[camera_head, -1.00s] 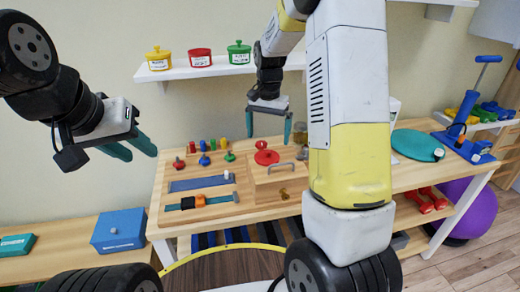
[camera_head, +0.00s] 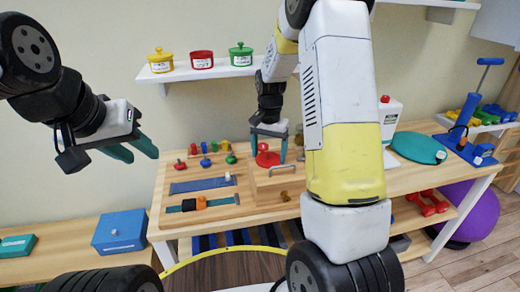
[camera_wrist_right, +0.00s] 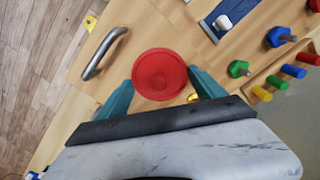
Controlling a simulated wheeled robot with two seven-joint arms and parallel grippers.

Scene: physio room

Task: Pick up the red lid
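The red lid (camera_head: 267,160) lies on top of the wooden box with a metal handle on the table. In the right wrist view the round red lid (camera_wrist_right: 160,75) is in the middle, seen from above. My right gripper (camera_head: 269,157) is open and points down at the lid. Its two green fingers are on either side of the lid in the right wrist view (camera_wrist_right: 161,84), and no grip shows. My left gripper (camera_head: 142,155) is open and empty, in the air at the left. The red pot (camera_head: 201,60) on the shelf has no knobbed lid on it.
A metal handle (camera_wrist_right: 100,55) stands beside the lid. Coloured pegs (camera_wrist_right: 278,82) and knobs are on the board to the other side. The wall shelf (camera_head: 225,72) also holds a yellow pot (camera_head: 161,60) and a green pot (camera_head: 240,54). A white bottle (camera_head: 389,118) stands behind my right arm.

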